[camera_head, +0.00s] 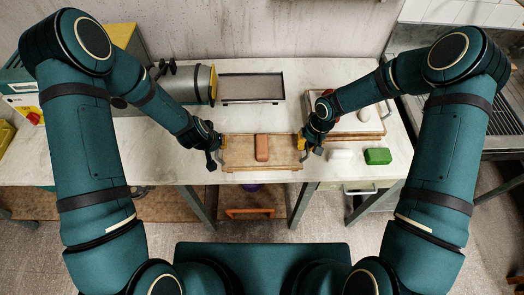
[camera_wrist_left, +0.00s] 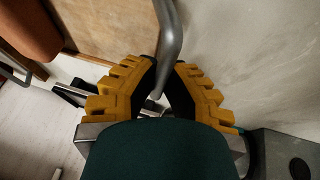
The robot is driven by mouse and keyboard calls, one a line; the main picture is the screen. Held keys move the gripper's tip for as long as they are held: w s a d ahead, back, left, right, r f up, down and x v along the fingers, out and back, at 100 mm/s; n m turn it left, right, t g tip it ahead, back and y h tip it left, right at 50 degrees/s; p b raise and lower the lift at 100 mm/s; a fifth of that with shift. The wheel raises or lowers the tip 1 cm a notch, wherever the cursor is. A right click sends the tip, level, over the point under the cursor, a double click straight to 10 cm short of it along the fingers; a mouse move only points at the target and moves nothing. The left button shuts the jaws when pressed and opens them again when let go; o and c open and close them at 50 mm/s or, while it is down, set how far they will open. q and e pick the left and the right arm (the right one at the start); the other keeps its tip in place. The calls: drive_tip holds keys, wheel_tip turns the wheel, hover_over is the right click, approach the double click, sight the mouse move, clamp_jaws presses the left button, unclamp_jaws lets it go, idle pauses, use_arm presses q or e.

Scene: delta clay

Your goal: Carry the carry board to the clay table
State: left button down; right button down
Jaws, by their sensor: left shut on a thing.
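The carry board (camera_head: 238,154) is a wooden tray-like board with grey metal handles at both ends. It is level at the front edge of a pale counter; I cannot tell whether it touches the counter. A reddish-brown block (camera_head: 262,147) lies on its middle, and part of the block shows in the left wrist view (camera_wrist_left: 28,28). My left gripper (camera_head: 219,150) is shut on the left handle (camera_wrist_left: 170,35), which runs between its yellow fingers. My right gripper (camera_head: 303,143) is at the right handle; its finger gap is too small to read. I cannot tell which surface is the clay table.
The pale counter (camera_head: 290,80) holds a dark-rimmed tray (camera_head: 252,88) at the back, a grey cylindrical machine (camera_head: 190,85) at left, and a green block (camera_head: 377,156) and white block (camera_head: 340,155) at right. A grated rack (camera_head: 490,125) stands at far right.

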use_arm(q)
drive_tip(key=shift+r, duration=0.1)
use_arm(e)
drive_tip(key=shift+r, duration=0.1)
